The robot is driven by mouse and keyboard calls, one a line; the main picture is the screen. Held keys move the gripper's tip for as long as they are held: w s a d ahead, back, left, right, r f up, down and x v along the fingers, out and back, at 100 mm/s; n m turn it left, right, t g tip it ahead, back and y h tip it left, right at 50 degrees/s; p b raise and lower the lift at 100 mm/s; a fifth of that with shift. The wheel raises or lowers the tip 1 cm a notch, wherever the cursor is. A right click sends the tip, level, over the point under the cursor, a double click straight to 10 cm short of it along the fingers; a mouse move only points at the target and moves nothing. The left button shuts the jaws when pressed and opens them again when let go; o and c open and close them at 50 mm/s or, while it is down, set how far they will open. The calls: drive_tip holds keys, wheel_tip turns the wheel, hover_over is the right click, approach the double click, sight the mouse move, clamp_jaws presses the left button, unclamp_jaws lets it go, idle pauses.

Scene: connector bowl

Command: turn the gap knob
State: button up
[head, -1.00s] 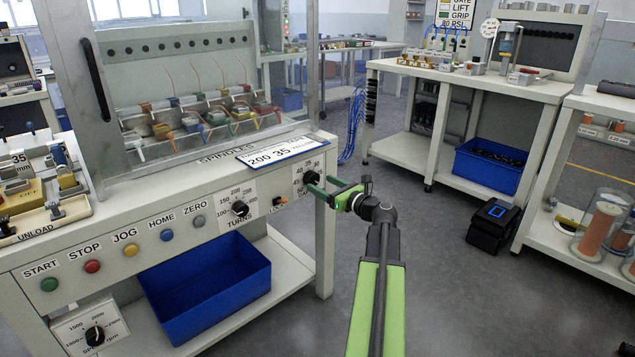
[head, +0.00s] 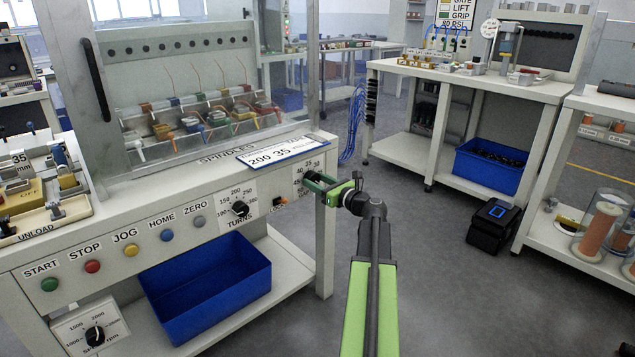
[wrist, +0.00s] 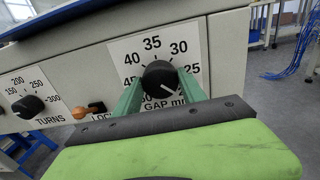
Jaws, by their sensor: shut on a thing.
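The gap knob (wrist: 160,76) is a round black dial on a white plate marked GAP mm, with numbers around it. In the wrist view its white pointer line slants to the lower right, below the 25. My gripper (wrist: 161,90) has one green finger on each side of the knob and is shut on it. In the head view my gripper (head: 313,182) reaches the right end of the front panel, and its fingers mostly hide the knob there. The gap plate (head: 299,172) shows partly behind them.
The turns knob (head: 240,208) and a small orange lock lever (wrist: 88,109) are left of the gap plate. Several coloured buttons run further left. A blue bin (head: 205,292) sits on the shelf below.

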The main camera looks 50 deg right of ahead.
drive_tip(key=shift+d, duration=0.15)
drive_tip(key=shift+c, duration=0.2)
drive_tip(key=shift+n, duration=0.3)
drive_tip(key=n, duration=1.2)
drive_tip(key=shift+a+p, duration=0.2)
drive_tip(key=shift+p, duration=0.1)
drive_tip(key=shift+n, duration=2.4)
